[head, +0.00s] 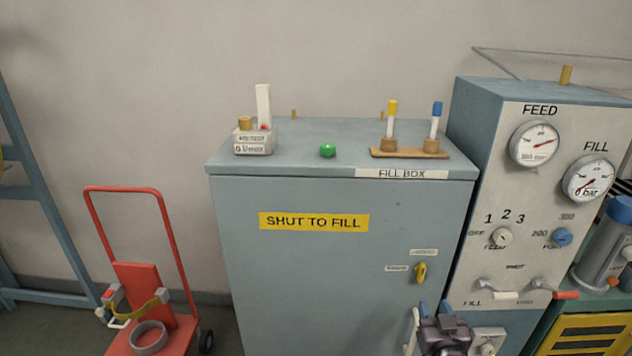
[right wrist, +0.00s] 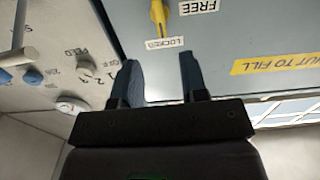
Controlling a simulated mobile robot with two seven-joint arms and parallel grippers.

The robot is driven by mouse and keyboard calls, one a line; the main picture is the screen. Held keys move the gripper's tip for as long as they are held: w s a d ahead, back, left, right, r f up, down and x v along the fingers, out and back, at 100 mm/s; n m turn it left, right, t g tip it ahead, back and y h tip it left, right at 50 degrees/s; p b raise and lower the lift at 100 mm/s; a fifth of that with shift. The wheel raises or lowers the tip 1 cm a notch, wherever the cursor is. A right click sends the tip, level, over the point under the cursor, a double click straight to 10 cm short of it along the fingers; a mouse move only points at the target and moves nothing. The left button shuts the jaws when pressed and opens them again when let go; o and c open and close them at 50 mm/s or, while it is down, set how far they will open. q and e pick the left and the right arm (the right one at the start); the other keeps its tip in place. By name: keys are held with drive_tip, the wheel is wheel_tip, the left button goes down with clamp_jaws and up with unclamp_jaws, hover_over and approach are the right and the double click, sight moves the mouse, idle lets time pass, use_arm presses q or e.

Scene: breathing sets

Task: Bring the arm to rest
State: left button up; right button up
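My right gripper (head: 434,306) shows at the bottom of the head view, in front of the lower right of the grey-blue fill box (head: 300,290). In the right wrist view its two blue fingers (right wrist: 160,72) stand apart with nothing between them. The yellow latch handle (head: 420,272) on the box front is above the gripper in the head view. In the right wrist view the handle (right wrist: 158,14) lies beyond the fingertips, clear of them, its end toward the LOCKED label (right wrist: 165,43). My left gripper is not in view.
On the box top are a tube rack (head: 410,153), a green button (head: 327,150) and a small white-grey device (head: 252,142). A gauge panel (head: 520,200) with knobs and levers stands close on the right. A red hand truck (head: 175,240) stands left on the floor.

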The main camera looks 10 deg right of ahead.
drive_tip(key=s+a+f+n+g+y, duration=0.1)
drive_tip(key=s+a+f+g+y, duration=0.1)
drive_tip(key=s, duration=0.8)
drive_tip(key=s+a+f+n+g+y, duration=0.1)
drive_tip(key=s+a+f+g, duration=0.3)
drive_tip(key=s+f, duration=0.5)
drive_tip(key=shift+s+a+f+n+y+b, duration=0.4)
drive_tip(key=shift+a+n, duration=0.3)
drive_tip(key=shift+a, duration=0.25)
drive_tip(key=shift+d+r, duration=0.1)
